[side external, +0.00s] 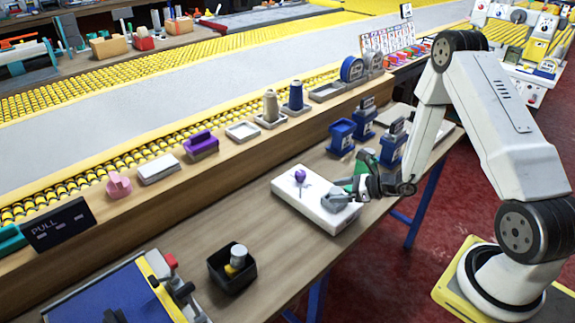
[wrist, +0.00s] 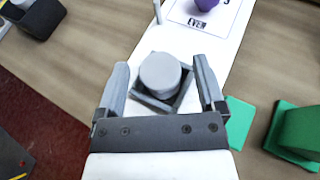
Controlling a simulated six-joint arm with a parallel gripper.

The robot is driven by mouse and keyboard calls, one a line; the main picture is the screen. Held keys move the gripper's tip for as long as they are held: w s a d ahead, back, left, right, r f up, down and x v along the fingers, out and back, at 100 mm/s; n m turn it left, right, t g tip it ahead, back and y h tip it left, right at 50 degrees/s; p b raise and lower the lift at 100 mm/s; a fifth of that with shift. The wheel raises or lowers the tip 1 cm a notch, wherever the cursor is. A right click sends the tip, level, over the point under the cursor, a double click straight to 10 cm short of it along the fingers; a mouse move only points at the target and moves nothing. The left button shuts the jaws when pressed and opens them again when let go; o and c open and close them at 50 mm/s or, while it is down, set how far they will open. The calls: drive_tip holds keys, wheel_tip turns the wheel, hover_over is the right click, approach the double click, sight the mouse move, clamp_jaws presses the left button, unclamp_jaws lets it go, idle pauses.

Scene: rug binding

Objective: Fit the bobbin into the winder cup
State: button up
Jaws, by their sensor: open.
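My gripper (wrist: 160,70) is open, its two fingers on either side of a grey round piece (wrist: 160,74), with visible gaps. The round piece sits on a tilted square grey base (wrist: 154,103) on the white board. In the side external view my gripper (side external: 347,190) is low over the right end of the white board (side external: 290,191), and the grey piece (side external: 335,201) is partly hidden. A black open box (side external: 225,279) at the front holds a grey-topped, yellow piece (side external: 237,257). No label shows which piece is the bobbin or the winder cup.
Green blocks (wrist: 298,135) lie right of the board in the wrist view. Several blue holders (side external: 341,136) stand behind. Bare wooden tabletop (side external: 190,235) lies left of the board.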

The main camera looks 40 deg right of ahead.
drive_tip(key=v, duration=1.1)
drive_tip(key=shift+a, duration=0.1)
idle(0.5)
drive_tip(key=s+a+r+n+g, duration=0.2)
drive_tip(key=s+a+n+g, duration=0.1)
drive_tip(key=a+n+g, duration=0.4)
drive_tip(key=s+a+r+n+g, duration=0.2)
drive_tip(key=s+a+n+g, duration=0.15)
drive_tip(key=a+n, duration=0.45)
wheel_tip(320, 180, up, 5)
drive_tip(key=w+n+t+h, duration=0.1)
drive_tip(key=w+n+h, duration=0.2)
drive_tip(key=n, duration=1.2)
drive_tip(key=h, duration=0.3)
drive_tip(key=shift+r+h, duration=0.25)
drive_tip(key=shift+h, duration=0.05)
